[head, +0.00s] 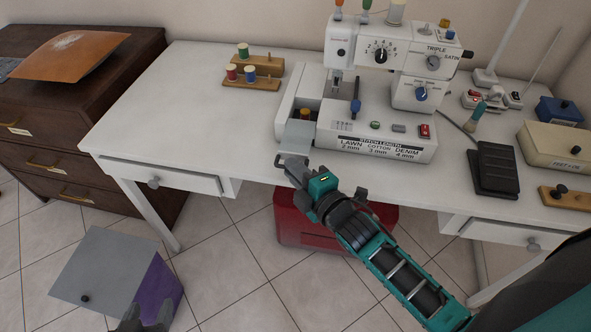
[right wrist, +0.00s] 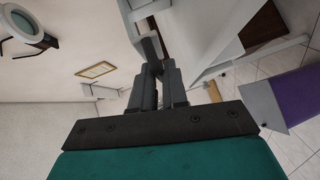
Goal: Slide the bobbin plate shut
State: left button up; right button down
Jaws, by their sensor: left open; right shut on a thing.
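The white sewing machine (head: 385,135) stands on the white table. Its grey bobbin plate (head: 298,134) sticks out at the machine's front left, and the bobbin well behind it is uncovered, with a brown-orange bobbin (head: 305,114) showing. My right gripper (head: 284,161) is at the plate's front end, over the table's front edge, shut on its handle. The right wrist view shows the fingers (right wrist: 157,80) closed on a grey piece; the contact is partly hidden. My left gripper (head: 145,320) is open and empty at the bottom edge, below the grey-and-purple box, only partly in view.
Thread spools on wooden racks (head: 250,82) stand left of the machine. A black pedal (head: 495,170) and a beige box (head: 560,155) are at the right. A red case (head: 300,228) is under the table. A grey-and-purple box (head: 108,262) stands at lower left. The table's left part is clear.

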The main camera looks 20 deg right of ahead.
aim_at(303, 142)
jog(key=w+d, duration=0.1)
jog(key=w, duration=0.1)
jog(key=w+d, duration=0.3)
jog(key=w, duration=0.2)
jog(key=shift+d, duration=0.35)
jog(key=c, duration=1.2)
grip_release()
jog(key=shift+s, duration=0.1)
jog(key=v, duration=1.2)
jog(key=shift+s+p, duration=0.4)
